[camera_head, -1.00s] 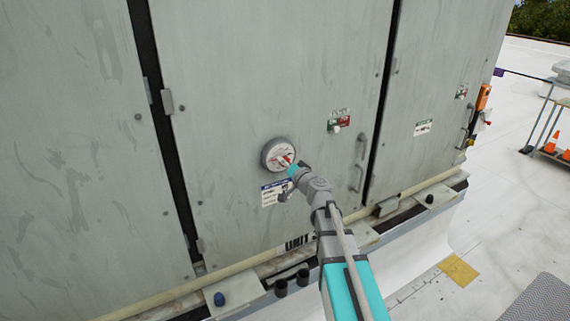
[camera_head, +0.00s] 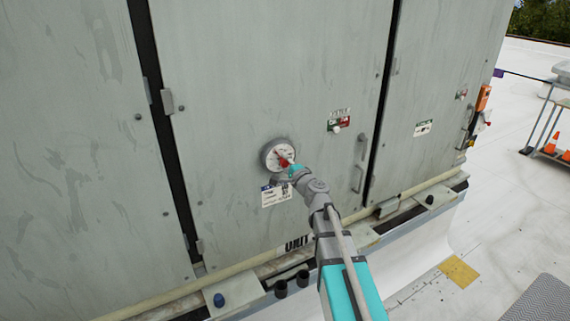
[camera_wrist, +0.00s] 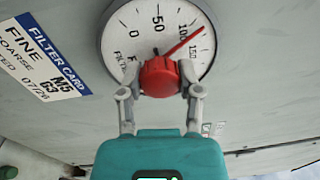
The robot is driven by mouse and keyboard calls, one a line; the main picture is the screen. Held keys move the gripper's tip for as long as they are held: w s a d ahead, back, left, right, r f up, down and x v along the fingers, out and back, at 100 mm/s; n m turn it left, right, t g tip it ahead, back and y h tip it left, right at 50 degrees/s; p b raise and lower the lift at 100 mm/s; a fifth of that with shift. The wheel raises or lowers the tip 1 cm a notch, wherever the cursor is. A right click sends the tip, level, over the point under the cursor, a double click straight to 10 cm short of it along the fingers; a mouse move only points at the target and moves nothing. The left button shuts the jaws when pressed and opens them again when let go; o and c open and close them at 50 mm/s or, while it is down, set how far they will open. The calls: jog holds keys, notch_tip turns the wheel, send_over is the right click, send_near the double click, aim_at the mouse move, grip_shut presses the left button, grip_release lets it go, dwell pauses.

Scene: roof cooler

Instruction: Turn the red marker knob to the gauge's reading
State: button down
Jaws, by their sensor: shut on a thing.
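The round white dial gauge (camera_head: 271,151) with a grey rim is on the grey cabinet door. In the wrist view the gauge face (camera_wrist: 135,25) shows 0, 50, 100 and 150. The red marker knob (camera_wrist: 160,77) is at the dial's lower middle and hides part of it. A thin red pointer (camera_wrist: 186,41) runs up right from the knob, ending between 100 and 150. A short dark mark shows just above the knob; I cannot tell if it is a needle. My gripper (camera_wrist: 160,84) is shut on the knob, one finger on each side; in the head view it (camera_head: 291,169) reaches from lower right.
A filter card label (camera_wrist: 45,55) is beside the gauge. A pipe runs along the cabinet base. The cart (camera_head: 548,145) with orange cones stands far right on open roof.

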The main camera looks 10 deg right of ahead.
jog(key=m, duration=0.4)
jog(key=shift+m, duration=0.3)
dwell(0.3)
jog(key=shift+c, duration=1.3)
grip_release()
jog(key=shift+n, duration=0.5)
